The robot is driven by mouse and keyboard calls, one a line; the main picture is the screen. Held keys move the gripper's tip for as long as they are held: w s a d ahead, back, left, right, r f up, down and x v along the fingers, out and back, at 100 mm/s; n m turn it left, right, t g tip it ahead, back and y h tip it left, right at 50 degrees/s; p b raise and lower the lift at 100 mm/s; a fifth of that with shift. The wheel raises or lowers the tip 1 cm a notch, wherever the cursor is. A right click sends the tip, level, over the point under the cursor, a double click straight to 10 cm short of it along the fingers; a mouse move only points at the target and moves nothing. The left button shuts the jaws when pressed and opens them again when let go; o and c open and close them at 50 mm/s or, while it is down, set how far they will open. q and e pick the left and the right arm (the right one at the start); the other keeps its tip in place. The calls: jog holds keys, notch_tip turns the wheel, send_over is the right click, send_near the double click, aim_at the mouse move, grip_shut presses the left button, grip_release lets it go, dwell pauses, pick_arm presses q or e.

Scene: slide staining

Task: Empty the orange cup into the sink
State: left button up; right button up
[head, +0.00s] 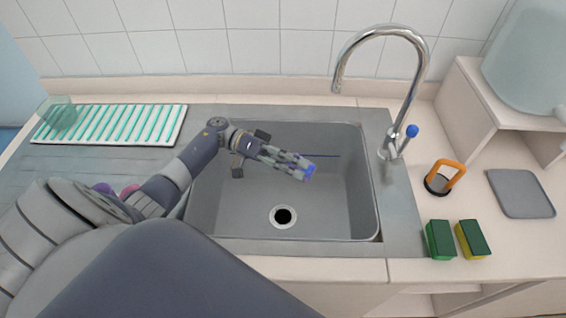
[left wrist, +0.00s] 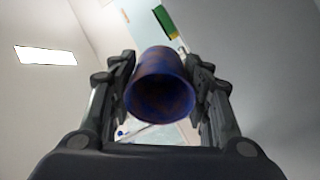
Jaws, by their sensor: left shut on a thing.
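My left gripper (head: 298,166) reaches over the sink (head: 235,215) from the left. It is shut on a cup that looks blue (head: 309,171), held above the basin, right of its middle. In the left wrist view the cup (left wrist: 160,88) sits between both fingers, dark blue with brownish-red patches. I cannot tell what is in it. The drain (head: 284,216) is dark and round in the basin floor, below the gripper. My right gripper is not in view.
A tall chrome faucet (head: 420,75) arches at the sink's right rear. A striped drying rack (head: 110,125) lies left. Purple and pink items are partly hidden by my arm.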

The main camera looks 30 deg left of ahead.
aim_at(306, 177)
pick_arm(q)
jog(key=shift+d+y+p, duration=0.2)
jog(key=shift+y+p, duration=0.25)
jog(key=shift+y, duration=0.05)
jog(key=shift+d+f+y+p, duration=0.15)
jog(key=shift+d+y+p, duration=0.15)
jog(key=shift+d+y, duration=0.25)
jog(key=shift+d+f+y, duration=0.15)
jog(key=shift+f+y, duration=0.25)
jog(key=shift+y, duration=0.55)
jog(key=shift+f+m+y+b, duration=0.35)
jog(key=shift+y+b, duration=0.25)
jog(key=shift+y, duration=0.4)
jog(key=y+p, duration=0.1)
jog(key=p, duration=0.4)
jog(key=shift+y, duration=0.3)
jog(key=p, duration=0.1)
jog(key=y+p, duration=0.1)
jog(key=shift+d+f+p, duration=0.15)
jog(key=shift+d+p, duration=0.1)
jog(key=shift+p, duration=0.15)
jog(key=d+f+y+p, duration=0.3)
jog(key=d+y+p, duration=0.2)
jog(key=y+p, duration=0.2)
jog(key=shift+d+y+p, duration=0.25)
jog(key=shift+y+p, duration=0.15)
jog(key=shift+p, duration=0.05)
